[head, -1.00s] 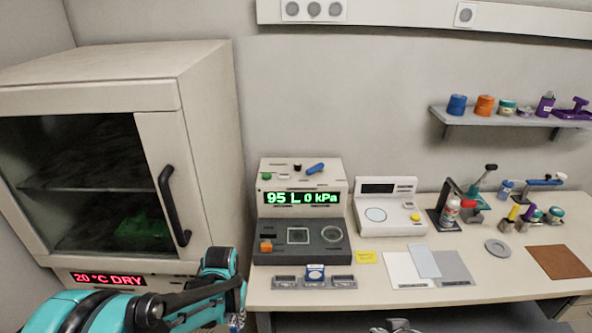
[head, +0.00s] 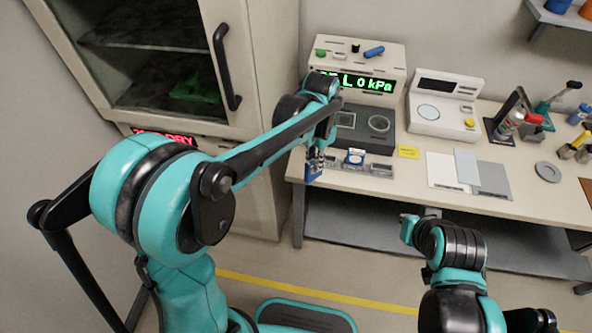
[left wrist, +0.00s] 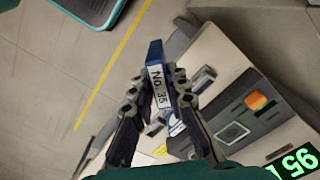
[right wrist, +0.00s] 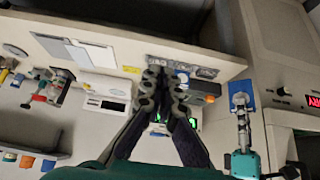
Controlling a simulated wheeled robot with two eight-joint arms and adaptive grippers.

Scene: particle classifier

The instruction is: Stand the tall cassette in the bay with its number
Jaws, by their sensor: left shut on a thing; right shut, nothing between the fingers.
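A blue cassette (head: 312,172) is in the jaws of my left gripper (head: 318,156), just left of the bay row at the table's front edge. In the left wrist view the cassette (left wrist: 156,62) has a white label reading No. 35. It also shows in the right wrist view (right wrist: 242,84). The row of grey bays (head: 381,170) lies along the table edge; a blue-and-white piece (head: 355,157) stands at its middle. The bay numbers are too small to read. My right gripper (right wrist: 166,72) is shut and empty, below and in front of the table.
The panel box (head: 358,80) with its green kPa display stands behind the bays. A white device (head: 443,105) and flat sheets (head: 455,170) lie to the right. The cabinet (head: 262,170) stands close on the left. Open floor lies in front of the table.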

